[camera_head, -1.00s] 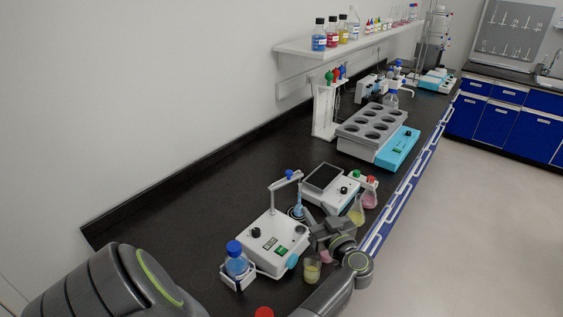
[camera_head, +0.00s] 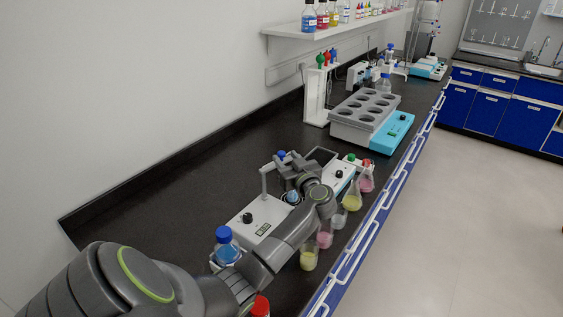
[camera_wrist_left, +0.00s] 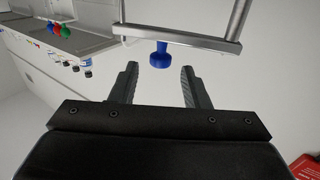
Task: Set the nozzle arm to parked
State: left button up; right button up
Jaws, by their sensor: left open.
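The nozzle arm (camera_head: 264,182) is a thin grey post with a bent top on the white distiller unit (camera_head: 240,221). A blue knob (camera_head: 281,154) sits at its top end. My left gripper (camera_head: 285,164) is beside the knob and hides part of the arm and the unit. In the left wrist view, the arm's metal bar (camera_wrist_left: 185,39) crosses the top of the picture. The blue knob (camera_wrist_left: 160,56) hangs there between the lines of the open left fingers (camera_wrist_left: 160,72), near their tips, with no finger touching it. My right gripper is not in view.
A blue-capped bottle (camera_head: 227,246) stands left of the unit. Beakers (camera_head: 308,259) and flasks (camera_head: 352,197) line the bench's front side. A second white device (camera_head: 338,178) is close behind my gripper. The bench (camera_head: 180,195) is clear toward the wall.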

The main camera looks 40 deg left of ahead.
aim_at(283, 156)
pick_arm(q)
jog(key=b+x, duration=0.2)
jog(key=x, duration=0.1)
jog(key=shift+a+f, duration=0.1)
jog(key=shift+f, duration=0.1)
jog(key=shift+w+a+r, duration=0.15)
jog(key=shift+w+a, duration=0.05)
jog(key=shift+a, duration=0.2)
grip_shut()
